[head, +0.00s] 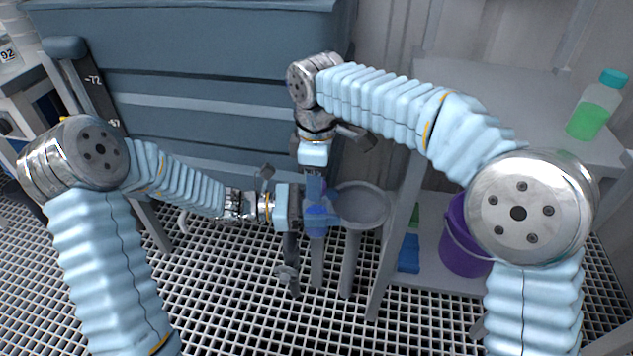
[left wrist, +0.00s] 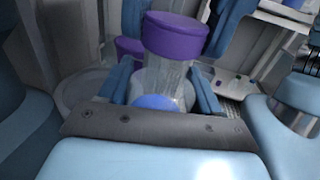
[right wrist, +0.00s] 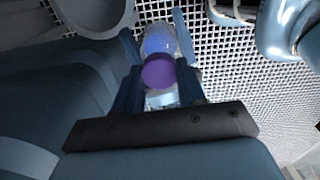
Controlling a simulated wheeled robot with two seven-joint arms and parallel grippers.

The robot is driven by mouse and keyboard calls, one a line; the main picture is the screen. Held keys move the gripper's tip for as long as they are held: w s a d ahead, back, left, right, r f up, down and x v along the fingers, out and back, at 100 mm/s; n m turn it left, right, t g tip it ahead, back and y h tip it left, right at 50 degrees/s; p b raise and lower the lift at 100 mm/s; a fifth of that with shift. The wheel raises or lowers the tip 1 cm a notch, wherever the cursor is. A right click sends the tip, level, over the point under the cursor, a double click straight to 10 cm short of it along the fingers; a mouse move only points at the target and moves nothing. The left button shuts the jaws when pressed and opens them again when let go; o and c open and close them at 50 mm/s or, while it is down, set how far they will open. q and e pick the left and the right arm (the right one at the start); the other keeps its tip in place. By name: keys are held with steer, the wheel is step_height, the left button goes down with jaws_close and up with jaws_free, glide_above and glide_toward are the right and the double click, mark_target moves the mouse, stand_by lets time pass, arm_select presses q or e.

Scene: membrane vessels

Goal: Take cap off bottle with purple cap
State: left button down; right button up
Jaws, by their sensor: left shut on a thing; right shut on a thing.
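A clear bottle (head: 316,222) with blue liquid stands roughly upright between the fingers of my left gripper (head: 308,210), which is shut on its body. It also shows in the left wrist view (left wrist: 160,82). The purple cap (left wrist: 176,35) is at the bottle's top, and the right wrist view shows it end-on (right wrist: 158,72). My right gripper (head: 316,185) comes down from above and is shut on the cap. I cannot tell whether the cap is loosened. The arms partly hide the bottle in the head view.
A round grey basin (head: 362,207) stands close to the right of the bottle. A purple bucket (head: 464,240) sits on a low shelf. A bottle with green liquid and a teal cap (head: 597,105) stands on the right counter (head: 480,85). A blue-grey cabinet (head: 200,60) stands behind. The grated floor (head: 250,315) is open below.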

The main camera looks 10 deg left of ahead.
steer(key=shift+r, duration=0.35)
steer(key=shift+r, duration=2.05)
steer(key=shift+f, duration=0.1)
